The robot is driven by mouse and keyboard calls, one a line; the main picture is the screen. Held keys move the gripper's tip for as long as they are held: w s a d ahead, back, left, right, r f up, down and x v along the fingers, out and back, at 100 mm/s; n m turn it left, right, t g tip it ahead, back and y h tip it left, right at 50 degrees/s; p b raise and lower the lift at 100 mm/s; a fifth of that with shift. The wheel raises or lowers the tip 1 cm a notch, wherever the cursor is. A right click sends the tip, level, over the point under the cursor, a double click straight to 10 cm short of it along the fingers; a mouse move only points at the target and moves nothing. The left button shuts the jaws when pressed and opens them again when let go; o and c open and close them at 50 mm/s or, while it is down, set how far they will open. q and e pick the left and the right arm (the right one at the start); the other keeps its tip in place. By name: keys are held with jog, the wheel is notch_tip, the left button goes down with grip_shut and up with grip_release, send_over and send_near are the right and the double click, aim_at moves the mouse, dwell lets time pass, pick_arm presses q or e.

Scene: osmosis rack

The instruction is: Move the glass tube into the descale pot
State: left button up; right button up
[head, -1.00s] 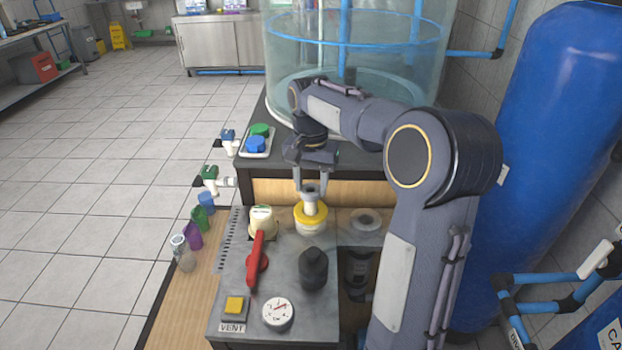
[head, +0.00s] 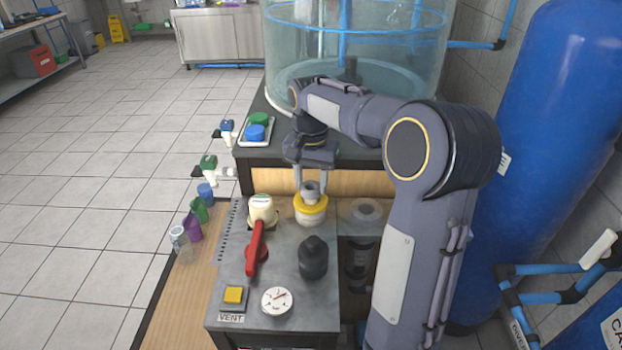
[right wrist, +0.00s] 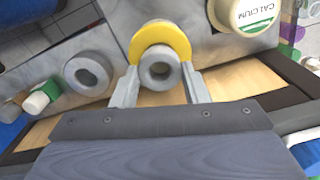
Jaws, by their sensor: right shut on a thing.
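My right gripper (head: 310,188) is shut on an upright grey hollow cylinder (head: 311,190), with one finger on each side. The right wrist view shows the cylinder's round open end (right wrist: 160,70) between the fingers. I cannot tell whether it is glass. Its lower part is inside or against the yellow collar (head: 311,208) of a white pot (head: 310,219), possibly the descale pot. The collar also shows in the right wrist view (right wrist: 162,36). A clear, glass-like vessel (head: 180,243) stands at the left end of a row of coloured ones. My left gripper is not in view.
A cream-capped calcium container (head: 262,209), a red lever (head: 256,250), a black knob (head: 313,258) and a gauge (head: 277,301) crowd the grey panel. A raised dark counter with a tray (head: 244,134) and a large clear tank (head: 355,60) stand behind.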

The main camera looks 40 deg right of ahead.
jog(key=shift+f+b, duration=0.35)
jog(key=shift+f, duration=0.35)
jog(key=o, duration=0.8)
jog(key=shift+o, duration=0.6)
jog(key=o, duration=0.3)
jog(key=shift+o, duration=0.2)
notch_tip(320, 180, up, 8)
jog(key=p, duration=0.7)
jog(key=shift+p, duration=0.3)
